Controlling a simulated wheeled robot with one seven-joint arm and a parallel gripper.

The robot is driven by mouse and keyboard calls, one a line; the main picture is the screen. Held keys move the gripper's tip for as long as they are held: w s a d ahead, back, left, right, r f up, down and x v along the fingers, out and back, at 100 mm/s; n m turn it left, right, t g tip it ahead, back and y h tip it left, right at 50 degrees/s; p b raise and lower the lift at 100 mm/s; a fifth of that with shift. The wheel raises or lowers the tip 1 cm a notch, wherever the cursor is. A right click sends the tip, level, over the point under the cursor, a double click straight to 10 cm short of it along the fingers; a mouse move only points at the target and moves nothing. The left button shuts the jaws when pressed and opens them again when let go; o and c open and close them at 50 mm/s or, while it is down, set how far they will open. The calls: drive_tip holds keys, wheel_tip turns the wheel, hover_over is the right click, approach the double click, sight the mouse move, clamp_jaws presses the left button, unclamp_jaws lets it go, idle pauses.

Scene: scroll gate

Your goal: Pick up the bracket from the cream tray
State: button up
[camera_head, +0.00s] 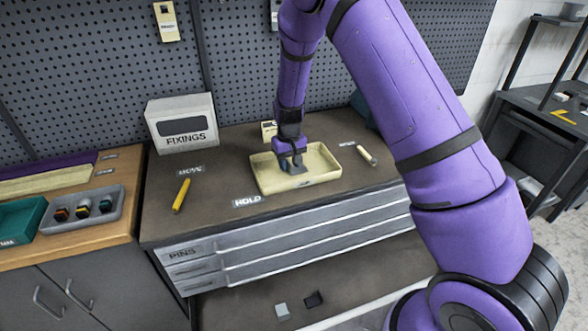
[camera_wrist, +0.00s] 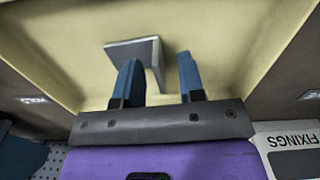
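The cream tray (camera_head: 328,173) lies on the dark worktop, and its pale floor and walls fill much of the wrist view (camera_wrist: 230,50). The bracket (camera_wrist: 128,50) is a grey angled piece in the tray, with a flat plate and a second plate standing at its right end. My gripper (camera_wrist: 159,62) is open, its two blue fingers low over the bracket. The bracket's right-hand plate lies between the fingers, with a gap to the right finger. The left finger covers part of the bracket. In the head view my gripper (camera_head: 292,166) is inside the tray and mostly hides the bracket.
A FIXINGS box (camera_head: 182,124) stands at the back left. A yellow marker-like stick (camera_head: 181,195) lies left of the tray, and a small cylinder (camera_head: 367,155) lies close to its right. A grey tray with small parts (camera_head: 82,208) sits on the wooden bench. Drawers (camera_head: 290,235) are below.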

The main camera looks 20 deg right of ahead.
drive_tip(key=shift+f, duration=0.2)
clamp_jaws()
drive_tip(key=shift+r, duration=0.1)
